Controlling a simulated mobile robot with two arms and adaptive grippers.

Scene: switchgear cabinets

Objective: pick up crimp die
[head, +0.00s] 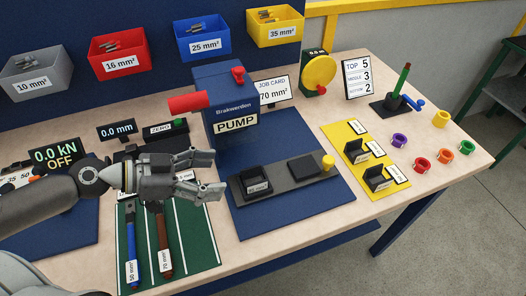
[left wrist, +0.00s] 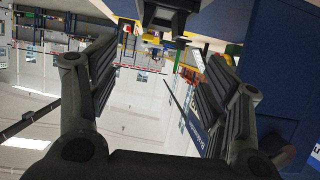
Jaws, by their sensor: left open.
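Small black blocks with white labels, which look like crimp dies, stand on a yellow mat (head: 352,142) on the right of the bench. The near one (head: 377,178) and the middle one (head: 356,152) show clearly; their labels are too small to read. Another black labelled block (head: 257,187) sits on the grey press base (head: 282,182). My left gripper (head: 212,174) is open and empty, left of the press base and above the bench. In the left wrist view its fingers (left wrist: 170,50) are spread, with a dark part at the top between them, which I cannot identify.
The blue pump (head: 225,105) with a red handle stands behind the gripper. Several coloured rings and a green-handled stand (head: 397,95) are at the right. Bins (head: 118,55) line the back.

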